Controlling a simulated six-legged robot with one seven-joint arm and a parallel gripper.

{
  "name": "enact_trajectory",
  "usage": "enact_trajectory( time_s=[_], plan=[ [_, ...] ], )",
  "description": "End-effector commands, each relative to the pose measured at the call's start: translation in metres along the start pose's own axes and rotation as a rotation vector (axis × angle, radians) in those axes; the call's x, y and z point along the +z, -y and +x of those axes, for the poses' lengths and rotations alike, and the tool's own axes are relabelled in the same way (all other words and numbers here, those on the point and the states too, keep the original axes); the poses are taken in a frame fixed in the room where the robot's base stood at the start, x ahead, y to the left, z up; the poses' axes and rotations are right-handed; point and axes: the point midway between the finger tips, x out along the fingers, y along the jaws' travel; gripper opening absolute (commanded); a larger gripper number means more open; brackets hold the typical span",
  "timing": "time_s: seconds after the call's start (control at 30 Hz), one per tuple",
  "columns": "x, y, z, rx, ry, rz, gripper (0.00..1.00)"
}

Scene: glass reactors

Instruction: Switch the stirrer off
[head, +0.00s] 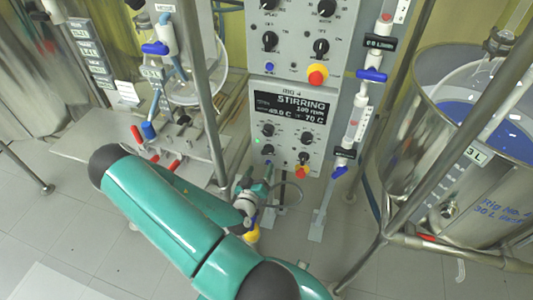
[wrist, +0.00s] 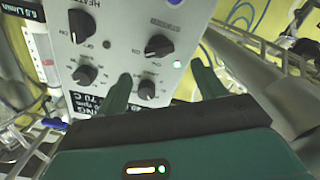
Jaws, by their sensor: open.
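The rig's control panel (head: 287,120) has a display reading "STIRRING 100 rpm". In the wrist view the panel is upside down. The same knob (wrist: 158,45) and green light (wrist: 177,64) show beyond my fingertips. My gripper (wrist: 162,70) is open and empty. It also shows in the head view (head: 255,178), below and in front of the panel.
A second panel (head: 300,35) with knobs sits above. The heater knob (wrist: 83,27) is left of the fingers in the wrist view. Metal posts, tubing and blue valves (head: 371,75) flank the panel. A steel vessel (head: 450,130) stands at right. Bare floor tiles lie below.

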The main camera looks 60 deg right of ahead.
Motion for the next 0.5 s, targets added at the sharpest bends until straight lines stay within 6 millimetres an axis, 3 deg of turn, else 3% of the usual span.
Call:
enact_trajectory(
  time_s=[0.3, 0.5],
  plan=[
    [0.000, -0.001, 0.063, 0.001, 0.000, 0.000, 0.69],
    [0.000, -0.001, 0.084, 0.000, 0.000, 0.000, 0.69]
  ],
)
